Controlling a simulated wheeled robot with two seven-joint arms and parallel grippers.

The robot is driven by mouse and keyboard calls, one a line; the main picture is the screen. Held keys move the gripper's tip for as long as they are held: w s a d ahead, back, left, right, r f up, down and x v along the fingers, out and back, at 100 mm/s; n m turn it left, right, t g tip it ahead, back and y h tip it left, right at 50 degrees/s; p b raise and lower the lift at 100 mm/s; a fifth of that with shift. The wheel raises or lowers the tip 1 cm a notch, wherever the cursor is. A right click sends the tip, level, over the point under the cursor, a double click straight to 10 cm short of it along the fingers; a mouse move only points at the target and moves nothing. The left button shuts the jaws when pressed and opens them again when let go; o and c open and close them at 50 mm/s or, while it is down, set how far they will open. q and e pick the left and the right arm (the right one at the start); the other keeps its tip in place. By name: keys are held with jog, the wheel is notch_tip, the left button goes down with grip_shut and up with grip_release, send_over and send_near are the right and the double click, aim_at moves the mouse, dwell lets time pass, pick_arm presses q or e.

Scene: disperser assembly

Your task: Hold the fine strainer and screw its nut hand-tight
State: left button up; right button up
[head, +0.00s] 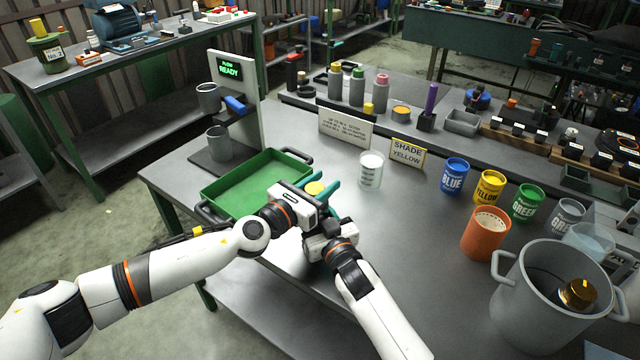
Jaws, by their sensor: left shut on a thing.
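My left gripper (323,189) is over the table beside the green tray, with its teal fingers pointing away from me. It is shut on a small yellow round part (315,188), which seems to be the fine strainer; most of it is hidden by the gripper. I cannot tell its nut apart from it. My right gripper (326,222) is just in front of the left one, close to the same part. Its fingertips are largely hidden, so its opening does not show.
The green tray (225,203) is at left. A glass beaker (370,170) and a yellow sign (407,152) stand just beyond the grippers. Paint cans, an orange cup (485,235) and a large grey pot (545,315) stand at right. The middle right of the table is clear.

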pick_arm(q)
jog(key=m+g+h, duration=0.1)
jog(key=d+m+g+h, duration=0.1)
jog(key=shift+s+r+g+h, duration=0.15)
jog(key=shift+r+g+h, duration=0.05)
jog(key=shift+g+h, duration=0.1)
pick_arm(e)
jog(key=shift+a+f, duration=0.1)
jog(key=shift+f, duration=0.05)
pick_arm(q)
jog(key=shift+a+f+m+g+h, duration=0.1)
jog(key=shift+m+g+h, duration=0.2)
jog(key=shift+m+g, duration=0.25)
jog(key=shift+a+f+m+g+h, duration=0.1)
jog(key=shift+m+g+h, duration=0.2)
jog(key=shift+m+g, duration=0.25)
jog(key=shift+s+m+g+h, duration=0.15)
jog(key=shift+m+g+h, duration=0.2)
jog(key=shift+m+g, duration=0.65)
jog(key=shift+s+m+g+h, duration=0.25)
jog(key=shift+m+g, duration=0.3)
jog(key=shift+g, duration=0.9)
jog(key=shift+s+m+g+h, duration=0.1)
jog(key=shift+m+g+h, duration=0.3)
jog(key=shift+m+g, duration=0.6)
pick_arm(e)
jog(key=shift+s, duration=0.1)
pick_arm(q)
jog(key=shift+s+g, duration=0.1)
jog(key=shift+g, duration=0.35)
